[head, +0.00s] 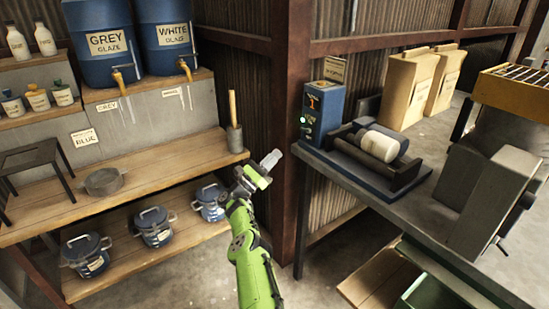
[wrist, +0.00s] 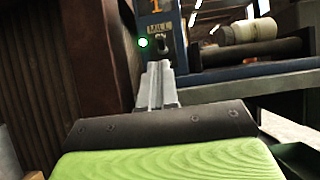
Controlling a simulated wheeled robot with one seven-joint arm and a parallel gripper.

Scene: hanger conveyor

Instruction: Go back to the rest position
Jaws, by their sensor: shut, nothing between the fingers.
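My gripper (head: 271,160) is at the end of my green arm, in the middle of the head view. It is raised in front of the rusty corner post, between the wooden shelf on the left and the grey bench on the right. In the wrist view its grey fingers (wrist: 158,82) are together and hold nothing. They point toward a blue box with a green light (wrist: 143,43), and I cannot tell the gap between them.
The wooden shelf (head: 130,187) bears a small pan (head: 104,181) and a grey pot with a stick (head: 235,139). Blue lidded pots stand below. The grey bench (head: 428,222) holds the blue box (head: 320,112), a roller device (head: 380,145) and tan bags (head: 408,88). A rusty post (head: 291,120) stands between.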

